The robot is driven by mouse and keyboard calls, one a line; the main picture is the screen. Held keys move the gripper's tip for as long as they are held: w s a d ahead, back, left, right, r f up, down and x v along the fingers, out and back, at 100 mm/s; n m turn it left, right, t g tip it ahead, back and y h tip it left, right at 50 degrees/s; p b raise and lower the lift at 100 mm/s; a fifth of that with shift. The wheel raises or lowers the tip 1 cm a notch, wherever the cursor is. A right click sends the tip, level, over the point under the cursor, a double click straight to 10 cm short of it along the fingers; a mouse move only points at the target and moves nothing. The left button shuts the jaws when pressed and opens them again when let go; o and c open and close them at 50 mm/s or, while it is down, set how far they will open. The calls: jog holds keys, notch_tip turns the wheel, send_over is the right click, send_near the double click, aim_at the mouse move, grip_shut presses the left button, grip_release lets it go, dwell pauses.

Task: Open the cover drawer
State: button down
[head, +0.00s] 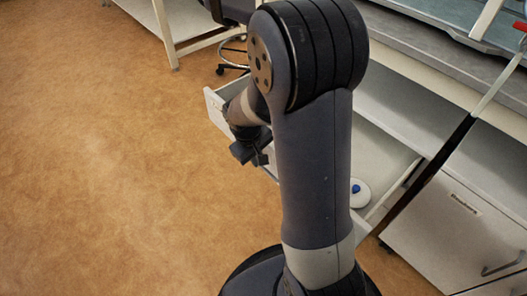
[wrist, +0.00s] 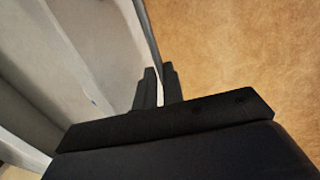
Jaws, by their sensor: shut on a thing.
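The cover drawer (head: 214,110) is pulled out from the bench, and its pale front panel shows left of my arm. Part of its inside shows right of my arm, with a white round object with a blue top (head: 360,193) in it. My gripper (head: 252,155) is at the drawer's front. In the wrist view, my gripper's fingers (wrist: 155,88) are shut on the drawer's front edge, with the pale drawer (wrist: 80,50) on the left and floor on the right. The handle is not clearly visible, and my arm hides the middle of the drawer.
A white cabinet with a handle (head: 455,235) stands at the right, below the grey bench top (head: 410,40). A white-legged table (head: 165,35) and a stool base (head: 232,68) are at the back. The brown floor (head: 100,180) at the left is clear.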

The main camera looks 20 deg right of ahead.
jog(key=shift+s+a, duration=0.2)
jog(key=shift+a, duration=0.3)
jog(key=shift+s+a, duration=0.15)
jog(key=shift+a, duration=0.3)
jog(key=c, duration=1.5)
grip_release()
jog(key=shift+r, duration=0.1)
jog(key=r+p, duration=0.1)
jog(key=r, duration=0.2)
jog(key=a+r+p, duration=0.1)
jog(key=r, duration=0.3)
jog(key=a+r+p, duration=0.1)
jog(key=r, duration=0.2)
jog(key=shift+s+r+p, duration=0.25)
jog(key=shift+s+p, duration=0.1)
jog(key=shift+p, duration=0.05)
